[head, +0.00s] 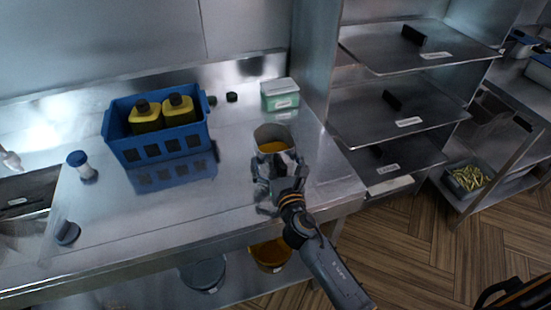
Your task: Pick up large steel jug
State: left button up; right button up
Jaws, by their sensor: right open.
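The large steel jug (268,133) stands upright on the steel counter, near its right end, with something yellow-orange showing inside it. My right gripper (267,172) is at the near side of the jug, its arm reaching in from the lower right. Its fingers are open and overlap the lower part of the jug in the picture. I cannot tell whether they touch it. The gripper hides the jug's lower front. My left gripper is not in view.
A blue crate (157,155) with two yellow-and-black containers stands left on the counter. A green box with a pale lid (280,101) is behind the jug. A white bottle with a blue cap (83,168) stands far left. Steel shelves (400,102) rise to the right.

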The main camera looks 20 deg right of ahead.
jog(key=shift+w, duration=0.35)
jog(key=shift+s, duration=0.1)
jog(key=shift+c, duration=0.8)
jog(key=c, duration=1.1)
jog(key=shift+r, duration=0.1)
jog(key=shift+c, duration=1.2)
jog(key=shift+r, duration=0.1)
